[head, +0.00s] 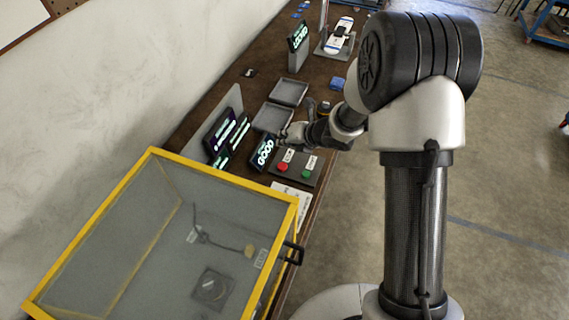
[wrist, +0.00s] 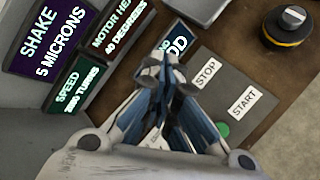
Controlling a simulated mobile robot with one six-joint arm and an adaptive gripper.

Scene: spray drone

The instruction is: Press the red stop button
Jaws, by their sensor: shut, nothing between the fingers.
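The red stop button (head: 282,167) sits on a dark grey control panel (head: 318,160) on the workbench, beside the green start button (head: 307,174). In the wrist view the panel (wrist: 212,62) shows its STOP label (wrist: 205,73) and START label (wrist: 242,101), with the green button (wrist: 222,129) near the lower edge. The red button is hidden behind my gripper there.
Grey trays (head: 289,92) lie farther up the bench. A yellow-framed clear enclosure (head: 150,235) fills the near end. A black round object (wrist: 287,26) lies right of the panel.

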